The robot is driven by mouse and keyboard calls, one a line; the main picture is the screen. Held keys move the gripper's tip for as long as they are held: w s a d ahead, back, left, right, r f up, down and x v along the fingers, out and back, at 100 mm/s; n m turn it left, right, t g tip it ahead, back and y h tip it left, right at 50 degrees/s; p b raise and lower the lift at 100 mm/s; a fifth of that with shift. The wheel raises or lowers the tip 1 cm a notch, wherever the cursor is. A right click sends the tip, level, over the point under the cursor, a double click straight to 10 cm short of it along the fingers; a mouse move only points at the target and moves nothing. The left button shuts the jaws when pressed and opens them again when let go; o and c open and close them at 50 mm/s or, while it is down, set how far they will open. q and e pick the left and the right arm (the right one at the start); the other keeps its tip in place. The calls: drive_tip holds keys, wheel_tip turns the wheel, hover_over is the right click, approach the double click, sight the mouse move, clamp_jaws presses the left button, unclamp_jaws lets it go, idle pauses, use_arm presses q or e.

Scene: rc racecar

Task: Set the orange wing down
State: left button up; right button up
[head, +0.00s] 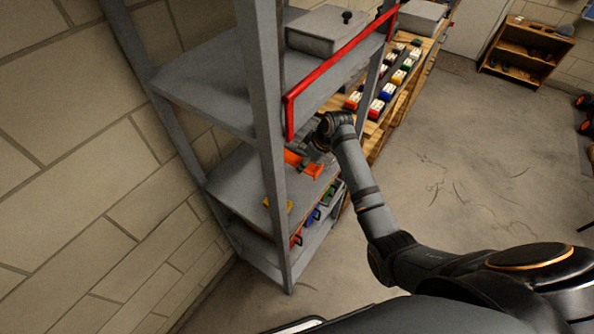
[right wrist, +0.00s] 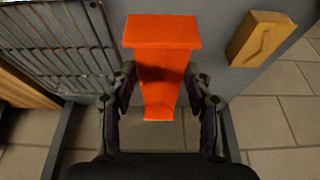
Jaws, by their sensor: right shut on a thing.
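The orange wing (right wrist: 162,60) sits between the two fingers of my right gripper (right wrist: 163,90) in the right wrist view, which is shut on it. Its wide flat end points away from the palm and its narrower part lies between the fingers. In the head view the wing (head: 313,170) shows partly, with my right gripper (head: 318,143) just above it, inside the grey shelf unit and over its middle board (head: 240,185). I cannot tell whether the wing touches the board. My left gripper is in neither view.
A yellow-orange block (right wrist: 260,38) lies on the grey surface right of the wing; a yellow piece (head: 278,204) shows near the board's front. A grey upright (head: 270,150) and a red rail (head: 340,65) border the opening. A wire grid (right wrist: 50,40) lies left of the gripper.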

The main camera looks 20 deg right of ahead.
sight(295, 181)
drive_tip(key=shift+s+a+f, duration=0.15)
drive_tip(key=shift+a+f, duration=0.3)
drive_tip(key=shift+f, duration=0.05)
drive_tip(key=shift+s+a+f, duration=0.15)
drive_tip(key=shift+a+f, duration=0.3)
drive_tip(key=shift+f, duration=0.25)
drive_tip(key=shift+s+a+f+p, duration=0.1)
drive_tip(key=shift+a+f+p, duration=0.3)
drive_tip(key=shift+a+f, duration=0.1)
wheel_tip(295, 181, down, 2)
drive_tip(key=shift+f+p, duration=0.25)
drive_tip(key=shift+p, duration=0.35)
drive_tip(key=shift+f, duration=0.25)
drive_tip(key=o, duration=1.1)
drive_tip(key=shift+c, duration=0.2)
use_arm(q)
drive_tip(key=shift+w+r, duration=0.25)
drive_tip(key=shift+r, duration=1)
